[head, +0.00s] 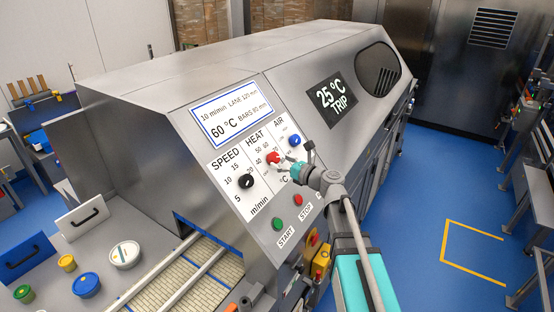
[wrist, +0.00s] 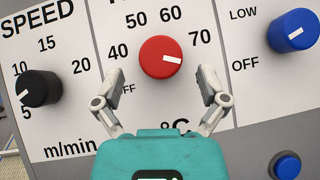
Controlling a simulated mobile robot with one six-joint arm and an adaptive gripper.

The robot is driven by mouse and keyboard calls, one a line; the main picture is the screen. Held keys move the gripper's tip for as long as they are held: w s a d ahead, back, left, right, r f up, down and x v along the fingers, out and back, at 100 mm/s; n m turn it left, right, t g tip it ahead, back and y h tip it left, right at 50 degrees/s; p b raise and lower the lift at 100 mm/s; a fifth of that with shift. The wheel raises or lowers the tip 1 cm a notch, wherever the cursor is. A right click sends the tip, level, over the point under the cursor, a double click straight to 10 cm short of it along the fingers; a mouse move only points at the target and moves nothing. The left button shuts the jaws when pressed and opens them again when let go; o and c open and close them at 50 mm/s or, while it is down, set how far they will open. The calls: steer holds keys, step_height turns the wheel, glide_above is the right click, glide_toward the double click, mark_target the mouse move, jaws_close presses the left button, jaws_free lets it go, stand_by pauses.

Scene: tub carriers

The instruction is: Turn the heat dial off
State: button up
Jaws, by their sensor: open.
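The heat dial (wrist: 160,51) is a red round knob on the white HEAT scale. Its white mark points right and slightly down, a little below the 70; the OFF label lies at the lower left, partly hidden behind my left finger. In the head view the red dial (head: 272,158) sits on the sloped control panel. My gripper (wrist: 161,76) is open, with one fingertip on each side of the dial's lower part. The fingers appear apart from the knob and hold nothing. In the head view my gripper (head: 291,160) is just right of the dial.
The black speed dial (wrist: 40,88) is left and the blue air dial (wrist: 290,30) right. A blue button (wrist: 286,167) is lower right. The white display (head: 232,118) reads 60 °C; the dark display (head: 332,98) reads 25 °C TRIP. Green (head: 278,224) and red (head: 298,199) buttons sit below.

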steer(key=shift+x, duration=1.5)
